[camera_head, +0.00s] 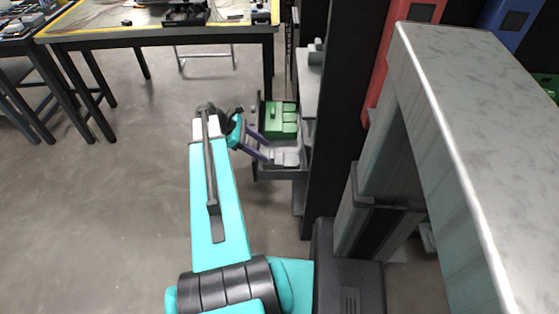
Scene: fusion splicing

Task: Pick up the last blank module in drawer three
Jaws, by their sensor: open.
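An open drawer (281,174) juts out to the left from a dark cabinet. Green modules (281,121) sit in its far part. Pale grey pieces (287,156) lie in its near part; they may be blank modules, but they are too small to tell apart. My gripper (266,149) has two purple fingers, spread apart and pointing right over the drawer's left side. Nothing shows between the fingers. I cannot tell whether the fingertips touch anything. My teal arm reaches up from the bottom of the view to the gripper.
The dark cabinet (331,120) stands right of the drawer. A workbench (150,35) with a yellow edge and equipment on it stands behind. A large grey metal frame (455,120) fills the right, beside a red panel (392,60). The floor (100,220) at left is clear.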

